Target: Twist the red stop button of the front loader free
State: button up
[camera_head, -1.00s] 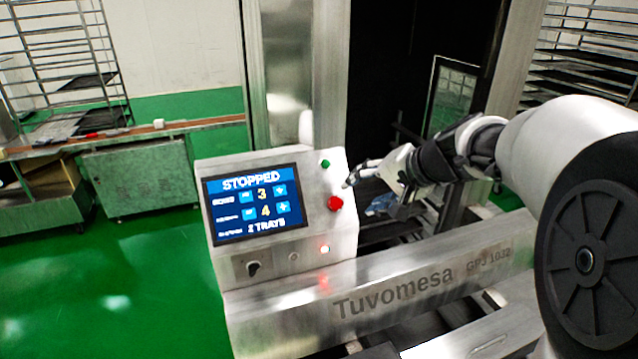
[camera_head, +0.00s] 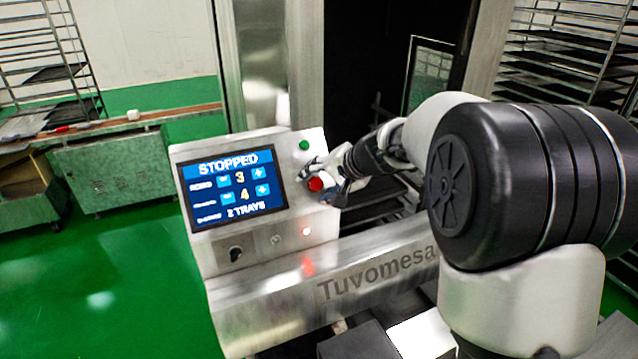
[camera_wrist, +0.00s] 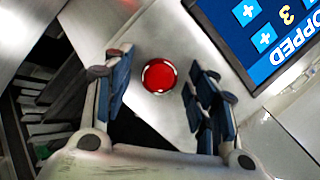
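The red stop button (camera_head: 316,184) sits on the right side of the light metal control panel (camera_head: 260,232), below a green button (camera_head: 304,145). In the wrist view the red button (camera_wrist: 158,76) shows whole and round, between and just beyond the fingertips. My gripper (camera_head: 318,177) is at the panel face, close around the button in the head view. In the wrist view my gripper (camera_wrist: 160,82) is open, one blue-padded finger on each side of the button with gaps, so no grip shows. Whether the fingertips touch the panel I cannot tell.
The panel's screen (camera_head: 235,188) reads STOPPED and lies left of the button. A selector knob (camera_head: 236,254) and a lit red lamp (camera_head: 306,231) are below. The machine's metal beam (camera_head: 350,285) runs beneath my arm. Racks (camera_head: 575,60) stand at the back right.

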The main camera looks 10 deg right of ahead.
jog(key=c, duration=1)
jog(key=m+b, duration=0.3)
jog(key=shift+s+d+f+t+y+b, duration=0.1)
jog(key=shift+f+t+y+b, duration=0.05)
jog(key=shift+t+y+b, duration=0.2)
jog(key=shift+s+m+t+y+b, duration=0.15)
jog(key=shift+m+t+b, duration=0.15)
jog(key=shift+m+b, duration=0.65)
jog(key=shift+m+t+y+b, duration=0.1)
jog(key=shift+m+t+b, duration=0.25)
jog(key=shift+m, duration=1)
jog(key=o, duration=0.6)
jog(key=shift+o, duration=1.4)
jog(key=shift+w, duration=0.3)
jog(key=shift+o, duration=0.9)
jog(key=shift+s, duration=0.1)
